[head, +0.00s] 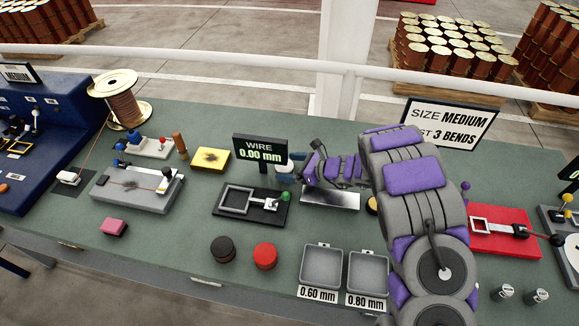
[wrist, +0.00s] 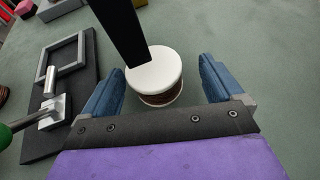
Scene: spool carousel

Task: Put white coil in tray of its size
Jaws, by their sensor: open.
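The white coil (wrist: 156,72), a white-topped spool with copper-brown wire below, stands upright on the bench in the wrist view. My gripper (wrist: 160,68) is open, with one blue finger on each side of the coil and visible gaps between. In the head view my gripper (head: 284,172) is by the wire display (head: 260,149), which reads 0.00 mm; the coil is hard to make out there. Two grey trays stand at the front, labelled 0.60 mm (head: 322,265) and 0.80 mm (head: 367,271). Both look empty.
A black gauge-like device (head: 251,205) lies left of my gripper. Black (head: 223,249) and red (head: 265,256) round pieces stand in front. A dark post (wrist: 120,28) overlaps the coil's far edge in the wrist view. A red device (head: 503,232) is at right.

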